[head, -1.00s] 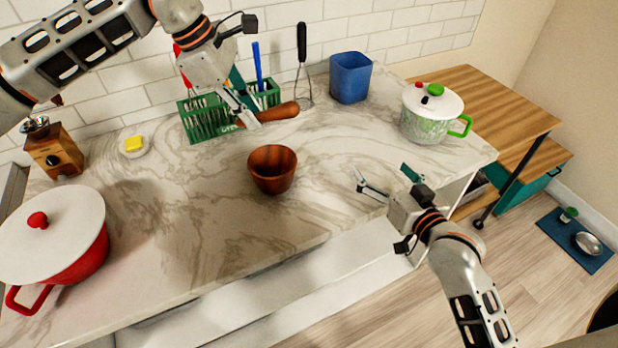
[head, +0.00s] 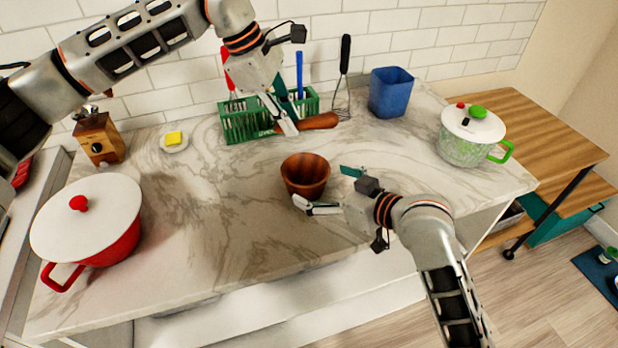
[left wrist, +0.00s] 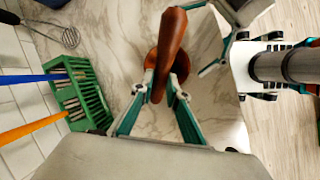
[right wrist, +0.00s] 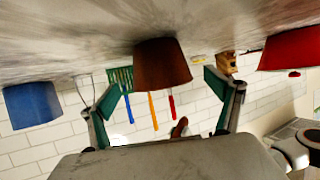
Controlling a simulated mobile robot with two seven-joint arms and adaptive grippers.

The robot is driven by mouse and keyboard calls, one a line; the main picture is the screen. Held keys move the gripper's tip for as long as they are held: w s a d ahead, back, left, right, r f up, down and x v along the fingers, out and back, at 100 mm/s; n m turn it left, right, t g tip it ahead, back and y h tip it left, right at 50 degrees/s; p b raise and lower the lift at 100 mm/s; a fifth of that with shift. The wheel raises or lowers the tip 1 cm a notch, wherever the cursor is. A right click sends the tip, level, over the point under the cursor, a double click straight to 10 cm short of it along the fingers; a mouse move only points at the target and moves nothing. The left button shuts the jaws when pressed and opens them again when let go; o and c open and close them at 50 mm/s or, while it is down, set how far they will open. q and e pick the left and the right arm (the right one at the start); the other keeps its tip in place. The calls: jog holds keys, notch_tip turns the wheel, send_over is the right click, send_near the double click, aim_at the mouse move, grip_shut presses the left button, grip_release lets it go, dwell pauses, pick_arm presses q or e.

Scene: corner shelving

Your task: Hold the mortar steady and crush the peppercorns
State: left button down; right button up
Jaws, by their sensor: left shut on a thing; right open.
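The wooden mortar (head: 305,178) stands upright on the marble counter; I cannot make out peppercorns inside it. My left gripper (head: 288,124) is shut on the brown wooden pestle (head: 320,121), held above the counter behind the mortar. In the left wrist view the pestle (left wrist: 169,50) lies between the fingers, with the mortar (left wrist: 151,58) partly hidden below it. My right gripper (head: 322,187) is open at the mortar's right front side. In the right wrist view the mortar (right wrist: 163,66) appears between its spread fingers; I see no contact there.
A green utensil rack (head: 240,124) and a whisk (head: 343,85) are at the back wall, near a blue container (head: 390,93). A red pot (head: 110,245) stands left, a grinder (head: 98,139) and butter dish (head: 174,142) behind it. A green-patterned pot (head: 462,149) stands right. The counter left of the mortar is clear.

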aim_at(296, 173)
jog(key=x, duration=0.6)
jog(key=shift+w+a+f, duration=0.15)
jog(key=shift+w+a, duration=0.05)
jog(key=shift+w, duration=0.05)
jog(key=c, duration=1.5)
jog(key=o, duration=1.3)
jog(key=shift+o, duration=0.2)
jog(key=c, duration=1.1)
